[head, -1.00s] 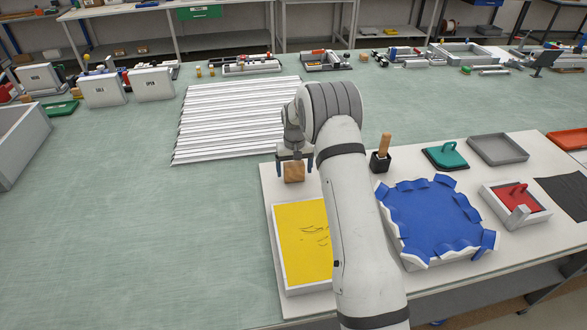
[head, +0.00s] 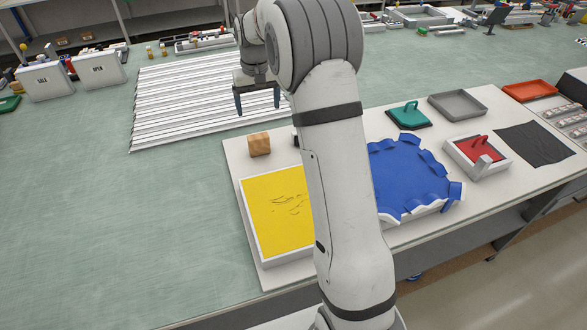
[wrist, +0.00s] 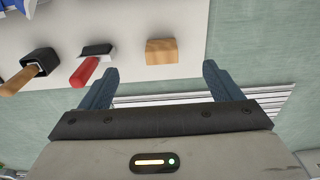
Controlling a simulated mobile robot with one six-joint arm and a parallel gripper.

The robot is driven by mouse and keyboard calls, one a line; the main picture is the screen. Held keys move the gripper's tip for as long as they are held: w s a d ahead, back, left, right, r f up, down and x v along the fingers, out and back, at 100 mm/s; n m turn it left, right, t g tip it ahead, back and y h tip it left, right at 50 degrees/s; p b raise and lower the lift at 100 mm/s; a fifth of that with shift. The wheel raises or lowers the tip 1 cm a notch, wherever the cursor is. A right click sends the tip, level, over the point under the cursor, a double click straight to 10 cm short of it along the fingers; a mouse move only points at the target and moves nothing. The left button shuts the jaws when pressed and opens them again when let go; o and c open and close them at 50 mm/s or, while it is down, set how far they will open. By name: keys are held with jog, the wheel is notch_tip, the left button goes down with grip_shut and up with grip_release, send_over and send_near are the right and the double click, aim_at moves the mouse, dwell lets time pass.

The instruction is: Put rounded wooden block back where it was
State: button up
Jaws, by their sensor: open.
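The rounded wooden block (head: 259,144) sits on the white board behind the yellow tray, near the board's back left corner. It also shows in the wrist view (wrist: 161,51), beyond my fingertips and clear of them. My gripper (head: 258,106) is open and empty in the head view, raised above the block. In the wrist view my two fingers (wrist: 158,78) are spread wide with nothing between them.
The yellow tray (head: 278,212) lies in front of the block. In the wrist view a red-handled tool (wrist: 83,72) and a black holder with a wooden handle (wrist: 41,61) stand beside the block. White ribbed strips (head: 185,105) lie behind the board.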

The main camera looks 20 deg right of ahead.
jog(key=s+r+t, duration=0.1)
jog(key=s+r, duration=0.3)
jog(key=s, duration=0.5)
jog(key=s+r+t, duration=0.1)
jog(key=s+r, duration=0.4)
jog(key=s, duration=0.4)
jog(key=s+f, duration=0.1)
jog(key=s, duration=0.8)
jog(key=s+f+t, duration=0.1)
jog(key=s+f, duration=0.1)
jog(key=s, duration=0.7)
jog(key=shift+s+a+f, duration=0.2)
jog(key=shift+s+f, duration=0.05)
jog(key=shift+s, duration=0.1)
